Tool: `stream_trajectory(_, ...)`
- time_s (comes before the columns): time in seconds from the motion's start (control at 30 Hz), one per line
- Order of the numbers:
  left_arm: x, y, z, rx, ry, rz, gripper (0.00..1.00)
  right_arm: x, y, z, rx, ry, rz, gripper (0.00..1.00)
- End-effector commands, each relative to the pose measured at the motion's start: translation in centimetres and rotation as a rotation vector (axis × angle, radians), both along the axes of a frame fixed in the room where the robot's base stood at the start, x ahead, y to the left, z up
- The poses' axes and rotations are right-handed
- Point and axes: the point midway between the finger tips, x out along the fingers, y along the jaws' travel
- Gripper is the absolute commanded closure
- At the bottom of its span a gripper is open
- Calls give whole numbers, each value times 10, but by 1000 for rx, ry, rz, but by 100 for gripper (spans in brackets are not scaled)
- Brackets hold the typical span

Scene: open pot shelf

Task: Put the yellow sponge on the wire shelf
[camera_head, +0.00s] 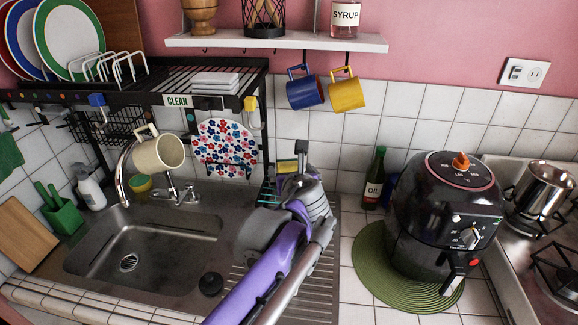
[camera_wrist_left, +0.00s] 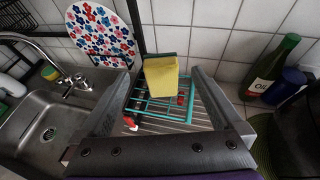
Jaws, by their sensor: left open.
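The yellow sponge (camera_wrist_left: 160,78), with a dark green top layer, stands upright in the left wrist view. It is between the two fingers of my left gripper (camera_head: 299,170), which is open, with a gap on each side. The teal wire shelf (camera_wrist_left: 150,112) is under and behind the sponge, beside the sink. I cannot tell whether the sponge's lower edge touches the wires. In the head view my left arm and gripper hide most of the wire shelf (camera_head: 267,188). My right gripper is not seen.
The sink (camera_head: 150,235) is left of my arm. A black dish rack (camera_head: 150,98) overhangs it, with a cream mug (camera_head: 160,153) hanging. The oil bottle (camera_head: 374,180) and black air fryer (camera_head: 440,215) stand to the right. Blue and yellow mugs hang above.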

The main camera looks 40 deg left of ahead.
Motion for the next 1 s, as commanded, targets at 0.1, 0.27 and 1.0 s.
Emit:
stream_trajectory(0.1, -17, -19, 10, 0, 0, -5, 0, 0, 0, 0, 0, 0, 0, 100)
stream_trajectory(0.27, -34, -34, 19, -1, 1, -3, 0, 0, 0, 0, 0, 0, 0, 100)
stream_trajectory(1.0, -107, -87, -107, -966, -425, 552, 0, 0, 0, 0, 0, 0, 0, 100)
